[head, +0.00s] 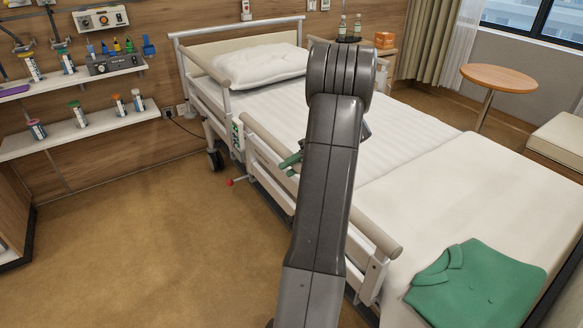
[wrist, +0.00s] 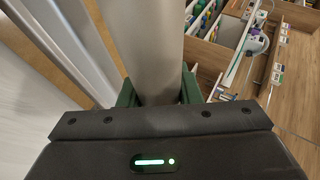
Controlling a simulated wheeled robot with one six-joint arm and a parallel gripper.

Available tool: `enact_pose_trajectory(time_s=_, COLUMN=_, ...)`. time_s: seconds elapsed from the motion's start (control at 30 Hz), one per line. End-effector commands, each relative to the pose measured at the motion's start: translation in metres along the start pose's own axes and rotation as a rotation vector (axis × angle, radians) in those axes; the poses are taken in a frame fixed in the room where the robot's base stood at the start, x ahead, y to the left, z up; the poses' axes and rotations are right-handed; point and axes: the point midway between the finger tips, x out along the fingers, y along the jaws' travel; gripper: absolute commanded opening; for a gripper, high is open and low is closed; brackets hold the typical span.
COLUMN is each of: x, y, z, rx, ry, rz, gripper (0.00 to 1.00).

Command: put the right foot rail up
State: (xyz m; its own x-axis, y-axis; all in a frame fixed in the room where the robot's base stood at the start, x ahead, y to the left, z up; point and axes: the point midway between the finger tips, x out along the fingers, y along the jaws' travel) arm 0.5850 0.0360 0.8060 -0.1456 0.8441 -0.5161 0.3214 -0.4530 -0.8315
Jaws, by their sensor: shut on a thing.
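The right foot rail (head: 375,232) runs along the near side of the bed, with a beige top bar over pale lower bars. Its top bar sits lower than the head-end rail (head: 200,62). My gripper (head: 290,162) has its green fingers at this top bar, and my arm hides part of the rail. In the wrist view, the bar (wrist: 148,45) passes between the green fingers, which are shut around it. A red-tipped lever (head: 230,183) sticks out low beside the rail's head end. I cannot tell whether the rail is latched.
The mattress (head: 410,135) carries a pillow (head: 262,65) and a folded green shirt (head: 478,285). Wall shelves (head: 90,130) with bottles stand at the left. A round table (head: 498,78) stands beyond the bed. The brown floor (head: 150,240) left of the bed is clear.

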Motion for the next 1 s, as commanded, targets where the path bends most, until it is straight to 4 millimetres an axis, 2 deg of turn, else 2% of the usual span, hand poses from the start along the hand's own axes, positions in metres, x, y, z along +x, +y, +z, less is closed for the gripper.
enact_pose_trajectory(time_s=0.03, x=-0.004, y=-0.008, z=-0.005, rx=-0.014, ry=0.009, rz=-0.001, gripper=0.0)
enact_pose_trajectory(time_s=0.1, x=-0.004, y=-0.008, z=-0.005, rx=-0.014, ry=0.009, rz=-0.001, gripper=0.0)
enact_pose_trajectory(time_s=0.13, x=-0.004, y=-0.008, z=-0.005, rx=-0.015, ry=0.009, rz=-0.001, gripper=0.37)
enact_pose_trajectory(time_s=0.2, x=-0.004, y=-0.008, z=-0.005, rx=-0.014, ry=0.009, rz=-0.001, gripper=0.5)
enact_pose_trajectory(time_s=0.5, x=-0.003, y=-0.004, z=-0.003, rx=-0.008, ry=0.005, rz=0.0, gripper=0.52)
enact_pose_trajectory(time_s=0.63, x=-0.01, y=-0.004, z=-0.003, rx=-0.007, ry=0.007, rz=0.001, gripper=0.52)
enact_pose_trajectory(time_s=0.77, x=-0.031, y=-0.004, z=-0.003, rx=-0.007, ry=0.009, rz=0.001, gripper=0.52)
enact_pose_trajectory(time_s=1.0, x=-0.087, y=-0.004, z=-0.003, rx=-0.008, ry=0.008, rz=0.002, gripper=0.52)
